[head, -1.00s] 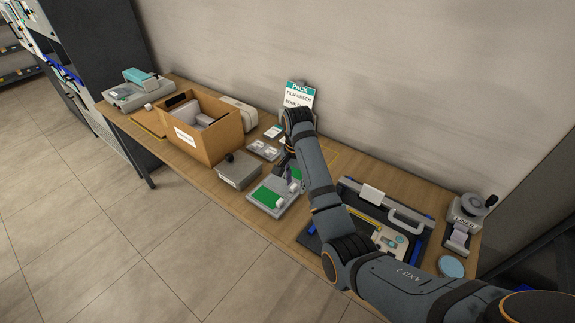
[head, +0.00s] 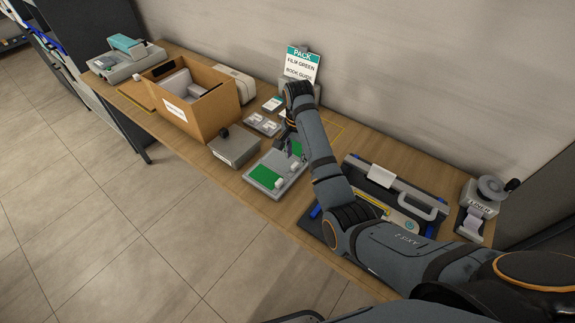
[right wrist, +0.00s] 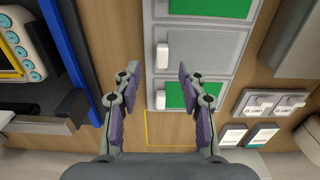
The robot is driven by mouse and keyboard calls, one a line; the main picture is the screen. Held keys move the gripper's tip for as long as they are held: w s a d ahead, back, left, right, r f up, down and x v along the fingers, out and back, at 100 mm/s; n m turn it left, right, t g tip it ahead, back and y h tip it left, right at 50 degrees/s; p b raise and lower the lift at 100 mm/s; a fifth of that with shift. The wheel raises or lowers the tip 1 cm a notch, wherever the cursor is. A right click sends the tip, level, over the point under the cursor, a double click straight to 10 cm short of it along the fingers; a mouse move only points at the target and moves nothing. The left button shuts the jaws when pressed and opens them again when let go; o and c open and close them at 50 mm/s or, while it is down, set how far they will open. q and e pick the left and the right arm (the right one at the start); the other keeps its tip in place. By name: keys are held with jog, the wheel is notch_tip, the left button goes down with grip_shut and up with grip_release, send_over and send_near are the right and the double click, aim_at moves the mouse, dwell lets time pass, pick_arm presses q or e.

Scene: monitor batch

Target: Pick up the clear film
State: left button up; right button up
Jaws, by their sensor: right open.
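A grey tray (head: 291,180) on the table has a green panel (head: 265,177) at the front. In the right wrist view the tray (right wrist: 152,20) shows two green panels with a plain grey panel (right wrist: 212,50) between them. Each visible panel has a white tab, one on the grey panel (right wrist: 162,55). I cannot tell whether the grey panel carries the clear film. My right gripper (right wrist: 158,72) is open and empty over the tray, its fingers on either side of the tray's left edge. It also shows in the head view (head: 291,146). My left gripper is out of view.
A cardboard box (head: 215,115) and a grey box (head: 233,148) stand left of the tray. Small label packs (head: 263,124) lie beside it. A sign (head: 302,65) reads film green. A dark case-like device (head: 400,195) and a label dispenser (head: 480,205) are to the right.

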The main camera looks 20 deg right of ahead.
aim_at(295, 165)
notch_tip(295, 165, down, 4)
jog(key=shift+w+a, duration=0.1)
jog(key=shift+a, duration=0.05)
jog(key=shift+f, duration=0.15)
grip_shut()
pick_arm(q)
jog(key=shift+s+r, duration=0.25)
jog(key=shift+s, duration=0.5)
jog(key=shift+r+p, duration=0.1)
jog(key=shift+p, duration=0.2)
